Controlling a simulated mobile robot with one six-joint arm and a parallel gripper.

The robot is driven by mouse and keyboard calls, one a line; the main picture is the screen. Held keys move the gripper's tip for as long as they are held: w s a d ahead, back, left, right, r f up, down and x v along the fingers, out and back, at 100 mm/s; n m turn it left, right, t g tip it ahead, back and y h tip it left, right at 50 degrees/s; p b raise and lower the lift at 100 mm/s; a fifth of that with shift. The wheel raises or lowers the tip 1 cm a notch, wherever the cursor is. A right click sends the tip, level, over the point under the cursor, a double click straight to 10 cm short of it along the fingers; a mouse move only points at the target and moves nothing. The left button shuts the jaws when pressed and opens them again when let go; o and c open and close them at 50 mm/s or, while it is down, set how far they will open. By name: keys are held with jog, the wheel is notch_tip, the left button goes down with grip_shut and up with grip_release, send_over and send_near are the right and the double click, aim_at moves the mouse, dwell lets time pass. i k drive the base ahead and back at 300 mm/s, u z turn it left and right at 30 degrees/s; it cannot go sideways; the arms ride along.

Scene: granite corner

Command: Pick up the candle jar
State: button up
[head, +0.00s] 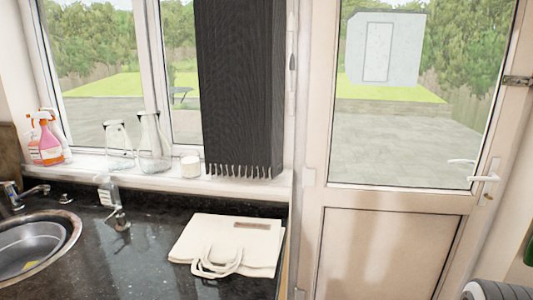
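A small white cylindrical jar (190,166), which looks like the candle jar, stands upright on the white windowsill. It is just right of a clear glass carafe and left of the hanging dark cloth. Nothing hides it in the head view. A fluted grey and dark rounded part shows at the lower right edge, and I cannot tell what it is. My gripper is not in the head view.
Glass carafes (154,143) and spray bottles (49,139) stand along the sill (235,183). A dark fringed cloth (243,90) hangs at the window. A white door (385,252) is right.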

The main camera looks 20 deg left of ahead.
aim_at(189, 161)
jog(key=i, duration=2.35)
jog(key=u, duration=3.3)
